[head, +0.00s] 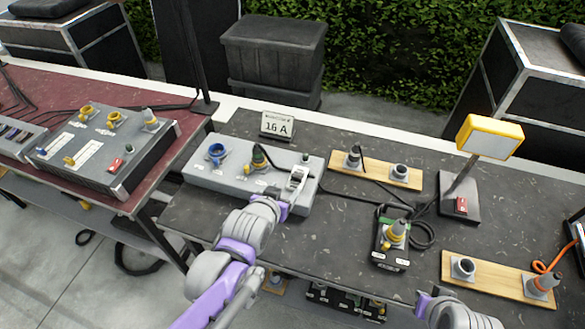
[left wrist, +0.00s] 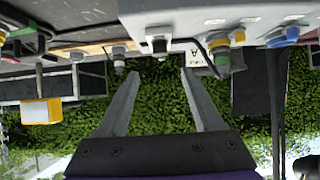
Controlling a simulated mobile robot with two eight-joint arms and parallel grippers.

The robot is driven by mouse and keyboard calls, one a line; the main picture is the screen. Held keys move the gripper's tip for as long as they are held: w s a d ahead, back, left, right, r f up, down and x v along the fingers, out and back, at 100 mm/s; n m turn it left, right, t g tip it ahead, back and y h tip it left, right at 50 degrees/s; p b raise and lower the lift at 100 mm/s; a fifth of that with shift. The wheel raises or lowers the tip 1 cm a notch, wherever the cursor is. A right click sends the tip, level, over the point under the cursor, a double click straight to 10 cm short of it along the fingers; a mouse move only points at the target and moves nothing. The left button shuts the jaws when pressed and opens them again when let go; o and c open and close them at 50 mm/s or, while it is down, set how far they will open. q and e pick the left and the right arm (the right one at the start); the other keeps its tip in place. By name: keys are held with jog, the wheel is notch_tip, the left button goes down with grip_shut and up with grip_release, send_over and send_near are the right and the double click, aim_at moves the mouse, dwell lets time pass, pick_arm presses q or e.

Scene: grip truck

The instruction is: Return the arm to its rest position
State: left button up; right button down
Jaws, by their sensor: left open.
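My left arm (head: 235,250) reaches up from the bottom over the dark table. My left gripper (head: 297,178) is at the right part of the grey socket box (head: 225,180) in the head view and hides some of its face. In the left wrist view the left gripper (left wrist: 160,75) has its two fingers spread with nothing between them. The grey box also shows along the top of that view (left wrist: 185,18). My right arm (head: 455,312) shows only as a link at the bottom edge; its gripper is not seen.
The box carries a blue socket (head: 216,152) and a yellow-green plug (head: 259,157). A "16 A" sign (head: 277,126) stands behind. Wooden socket boards (head: 375,168), a black box with a plug (head: 390,258) and a yellow lamp (head: 490,136) stand to the right. Cables lie between them.

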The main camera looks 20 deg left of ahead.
pick_arm(q)
jog(key=shift+s, duration=0.1)
pick_arm(e)
jog(key=shift+s, duration=0.1)
pick_arm(q)
jog(key=s+d+f+g, duration=0.1)
jog(key=s+f+g, duration=0.2)
jog(key=s, duration=1)
jog(key=g, duration=0.2)
jog(key=shift+d+m+g+h, duration=0.3)
jog(key=shift+d, duration=0.1)
pick_arm(e)
jog(key=c, duration=1.6)
grip_release()
